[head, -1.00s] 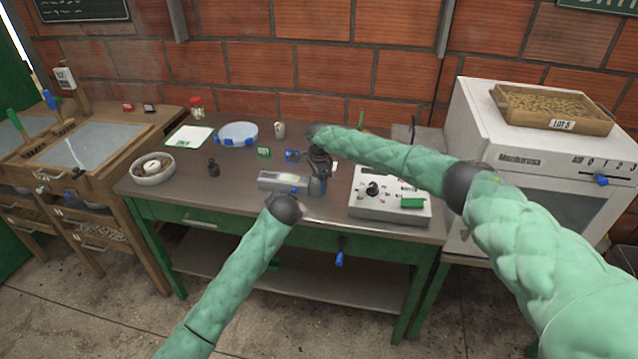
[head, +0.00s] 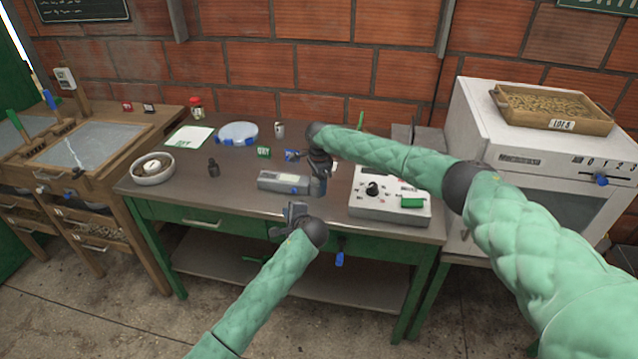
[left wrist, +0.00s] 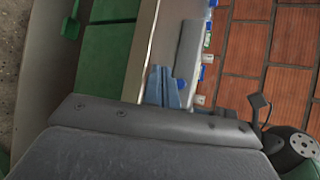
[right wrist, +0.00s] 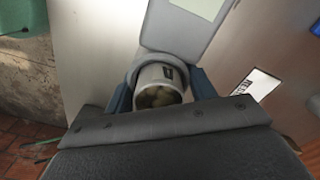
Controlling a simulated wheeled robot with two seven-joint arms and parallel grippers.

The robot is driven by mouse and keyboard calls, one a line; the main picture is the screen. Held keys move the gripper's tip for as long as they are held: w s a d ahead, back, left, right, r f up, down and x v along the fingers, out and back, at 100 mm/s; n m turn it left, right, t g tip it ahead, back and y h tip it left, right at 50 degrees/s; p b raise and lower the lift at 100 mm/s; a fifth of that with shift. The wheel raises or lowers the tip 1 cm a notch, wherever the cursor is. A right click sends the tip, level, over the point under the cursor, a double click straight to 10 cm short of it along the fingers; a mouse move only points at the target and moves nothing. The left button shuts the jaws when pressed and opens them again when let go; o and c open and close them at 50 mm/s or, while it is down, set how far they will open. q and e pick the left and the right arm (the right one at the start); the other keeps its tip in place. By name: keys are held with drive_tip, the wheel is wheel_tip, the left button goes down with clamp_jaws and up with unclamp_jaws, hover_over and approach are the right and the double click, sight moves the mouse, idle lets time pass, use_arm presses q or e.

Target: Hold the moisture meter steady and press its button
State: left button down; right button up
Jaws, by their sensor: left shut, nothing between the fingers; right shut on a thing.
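The grey moisture meter (head: 283,181) lies on the workbench near its front edge. Its right end, a round cup, shows in the right wrist view (right wrist: 158,72) with pale grains inside. My right gripper (head: 319,172) is shut around this cup, with one finger on either side. Part of the meter's grey body and a pale panel show beyond it in the right wrist view. My left gripper (head: 294,209) is shut and empty, apart from the meter, near the bench's front edge. Its closed fingers also show in the left wrist view (left wrist: 163,88).
A white instrument box (head: 375,210) with a black knob and green part stands right of the meter. The oven (head: 470,120) stands at right.

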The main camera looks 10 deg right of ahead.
sight(294, 191)
use_arm(q)
drive_tip(key=shift+w+d, duration=0.3)
drive_tip(key=shift+w, duration=0.7)
drive_tip(key=shift+w+d, duration=0.35)
drive_tip(key=shift+w, duration=0.65)
drive_tip(key=shift+w+d, duration=0.3)
drive_tip(key=shift+w, duration=0.7)
drive_tip(key=shift+w, duration=0.15)
drive_tip(key=shift+w+r, duration=0.1)
drive_tip(key=shift+r, duration=0.25)
use_arm(e)
drive_tip(key=shift+s+a+r, duration=0.1)
drive_tip(key=shift+s+r, duration=0.05)
drive_tip(key=shift+r, duration=0.05)
use_arm(q)
drive_tip(key=shift+w+d+r, duration=0.15)
drive_tip(key=shift+w+r, duration=0.05)
drive_tip(key=shift+r, duration=0.1)
use_arm(e)
drive_tip(key=shift+r, duration=0.1)
